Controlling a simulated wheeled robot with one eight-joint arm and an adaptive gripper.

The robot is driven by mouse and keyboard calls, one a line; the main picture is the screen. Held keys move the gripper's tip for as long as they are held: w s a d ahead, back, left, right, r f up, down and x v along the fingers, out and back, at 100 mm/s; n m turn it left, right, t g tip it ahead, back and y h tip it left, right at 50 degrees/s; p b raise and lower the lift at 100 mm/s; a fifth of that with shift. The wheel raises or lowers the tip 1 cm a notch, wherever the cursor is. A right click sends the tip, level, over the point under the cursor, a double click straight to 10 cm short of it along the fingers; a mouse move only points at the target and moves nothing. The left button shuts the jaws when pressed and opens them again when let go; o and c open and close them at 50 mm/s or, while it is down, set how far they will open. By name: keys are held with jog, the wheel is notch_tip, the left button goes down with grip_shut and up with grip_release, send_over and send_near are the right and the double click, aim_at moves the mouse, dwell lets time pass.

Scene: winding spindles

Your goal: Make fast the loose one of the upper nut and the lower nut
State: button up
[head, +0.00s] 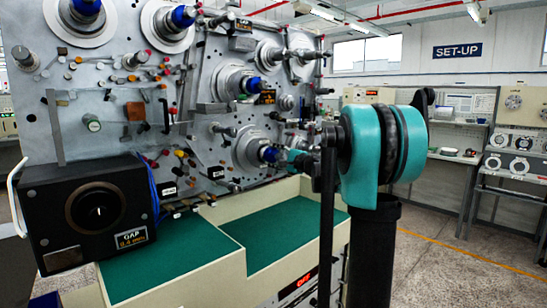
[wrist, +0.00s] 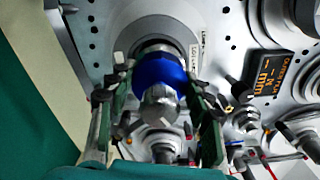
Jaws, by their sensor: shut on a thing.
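The lower nut (head: 268,154) is a blue ring on the spindle at the lower right of the machine's face. My gripper (head: 288,156) is at it, coming from the right. In the wrist view the blue lower nut (wrist: 160,76), with a silver spindle end in front, lies between the two fingers of my gripper (wrist: 156,88), which are shut on it. Exact finger contact is partly blurred. The upper nut (head: 251,85) is a similar blue ring on the spindle above, with nothing holding it. I cannot see from the frames which nut is loose.
A small display (head: 266,97) sits beside the upper nut; it also shows in the wrist view (wrist: 274,80). Several pins, rollers and levers crowd the panel around the nuts. A green-topped bench (head: 285,235) lies below. A black gap box (head: 92,212) stands at left.

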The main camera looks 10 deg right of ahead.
jog(key=o, duration=1.2)
jog(key=shift+c, duration=0.2)
jog(key=v, duration=1.2)
